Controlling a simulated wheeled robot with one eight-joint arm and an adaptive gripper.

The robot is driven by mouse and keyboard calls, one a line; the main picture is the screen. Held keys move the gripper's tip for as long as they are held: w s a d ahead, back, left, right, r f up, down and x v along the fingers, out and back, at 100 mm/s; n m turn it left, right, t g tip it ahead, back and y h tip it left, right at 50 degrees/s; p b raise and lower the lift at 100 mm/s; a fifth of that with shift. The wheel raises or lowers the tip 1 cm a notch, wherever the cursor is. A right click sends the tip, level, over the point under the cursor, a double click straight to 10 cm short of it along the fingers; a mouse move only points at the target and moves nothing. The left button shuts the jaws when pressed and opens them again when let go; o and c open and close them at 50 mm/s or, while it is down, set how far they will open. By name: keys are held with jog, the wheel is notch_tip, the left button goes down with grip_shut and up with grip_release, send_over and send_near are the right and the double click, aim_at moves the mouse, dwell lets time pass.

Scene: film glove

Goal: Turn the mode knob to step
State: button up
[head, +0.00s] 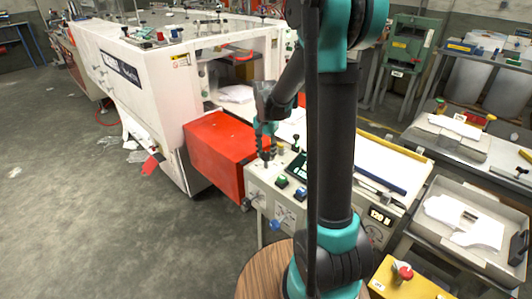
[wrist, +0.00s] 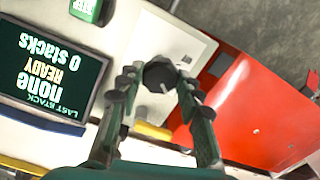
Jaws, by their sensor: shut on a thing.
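The mode knob (wrist: 160,76) is a round black knob with a pale pointer mark, on the light panel (wrist: 145,40) of the machine. In the wrist view it sits between the tips of my gripper (wrist: 158,84), one finger on each side. My gripper is shut on it. In the head view my gripper (head: 265,143) reaches down to the far left corner of the control panel (head: 262,181), and the knob is mostly hidden there. The labels around the knob are too small or covered, so I cannot tell which mode it points to.
A dark display (wrist: 45,75) beside the knob reads "LAST STACK none", "READY", "0 stacks". A green button (wrist: 86,8) marked STEP lies near it. A red box-like cover (head: 222,150) stands close left of the panel. A blue knob (head: 276,225) is on the panel's front.

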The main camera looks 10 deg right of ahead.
aim_at(266, 154)
jog(key=shift+m, duration=1.1)
jog(key=o, duration=1.1)
jog(key=shift+o, duration=0.2)
notch_tip(266, 154, up, 12)
jog(key=shift+s, duration=0.15)
